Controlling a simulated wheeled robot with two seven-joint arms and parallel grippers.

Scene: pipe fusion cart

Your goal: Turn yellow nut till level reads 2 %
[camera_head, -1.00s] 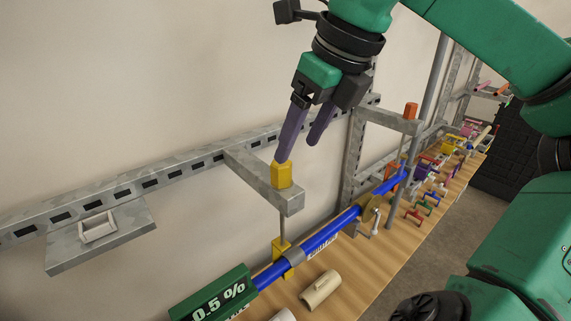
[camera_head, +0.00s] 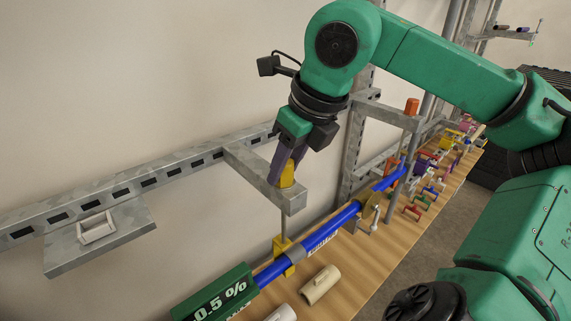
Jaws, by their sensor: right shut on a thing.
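The yellow nut (camera_head: 287,173) sits on top of a grey bracket arm (camera_head: 262,181), above a vertical rod. My right gripper (camera_head: 284,170) comes down from above with its purple fingers shut on the nut, partly hiding it. Below, the rod runs down to a yellow clamp (camera_head: 281,247) around a blue pipe (camera_head: 325,233). A green level display (camera_head: 215,299) at the pipe's lower left end reads 0.5 %, with what looks like a minus mark in front. My left gripper is not in view.
A slotted grey rail (camera_head: 120,190) with a small shelf (camera_head: 98,242) runs along the wall. A beige pipe piece (camera_head: 320,284) lies on the wooden bench (camera_head: 375,258). An orange nut (camera_head: 411,107) tops a second bracket further back, and several coloured clamps lie beyond.

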